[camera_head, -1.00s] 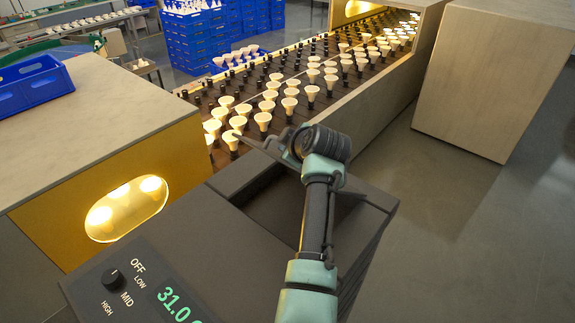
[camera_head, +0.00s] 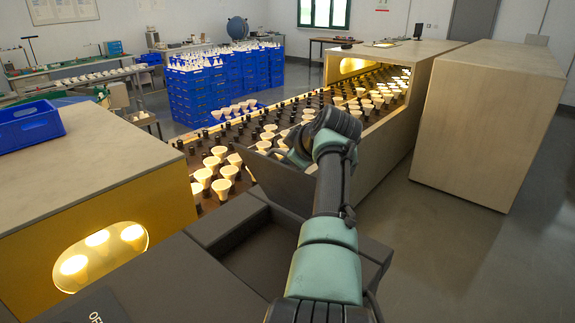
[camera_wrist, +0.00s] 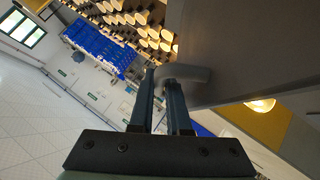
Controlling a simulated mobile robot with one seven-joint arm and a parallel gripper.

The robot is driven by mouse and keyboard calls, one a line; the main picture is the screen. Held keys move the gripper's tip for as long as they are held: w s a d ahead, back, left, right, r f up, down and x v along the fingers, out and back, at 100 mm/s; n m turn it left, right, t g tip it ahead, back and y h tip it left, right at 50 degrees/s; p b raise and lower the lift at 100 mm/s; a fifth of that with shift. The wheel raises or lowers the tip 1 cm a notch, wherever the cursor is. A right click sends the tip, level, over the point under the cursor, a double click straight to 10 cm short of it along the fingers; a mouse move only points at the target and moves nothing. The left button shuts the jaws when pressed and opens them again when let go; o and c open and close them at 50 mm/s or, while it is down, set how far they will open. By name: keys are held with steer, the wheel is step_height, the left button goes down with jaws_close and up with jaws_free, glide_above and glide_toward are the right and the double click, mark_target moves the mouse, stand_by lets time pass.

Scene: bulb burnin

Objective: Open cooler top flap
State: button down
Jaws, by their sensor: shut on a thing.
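The cooler (camera_head: 180,265) is a dark grey box at the bottom of the head view. Its top opening (camera_head: 262,250) shows as a recess. The top flap (camera_head: 275,182) is a dark panel raised and tilted up at the opening's far side. In the wrist view the flap (camera_wrist: 235,45) fills the upper right, with a grey handle (camera_wrist: 186,72) at its edge. My gripper (camera_wrist: 168,80) is shut on that handle. In the head view my wrist largely hides the gripper.
A conveyor with rows of lit bulbs (camera_head: 228,172) runs just beyond the flap. A yellow-sided cabinet (camera_head: 165,205) stands at left with a blue crate (camera_head: 30,127) on top. Stacked blue crates (camera_head: 215,90) stand behind. Clear floor (camera_head: 450,240) lies at right.

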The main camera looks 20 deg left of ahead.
steer(key=shift+w+r, duration=0.1)
steer(key=shift+w, duration=0.1)
stand_by(0.4)
steer(key=c, duration=1.2)
jaws_free()
steer(key=shift+o, duration=0.2)
steer(key=shift+d, duration=0.1)
steer(key=shift+b+v, duration=0.95)
steer(key=shift+v, duration=0.2)
steer(key=b+v, duration=0.3)
steer(key=v, duration=0.7)
steer(key=shift+s+d+r+b, duration=0.1)
steer(key=shift+s+r+b, duration=0.1)
steer(key=shift+b, duration=0.1)
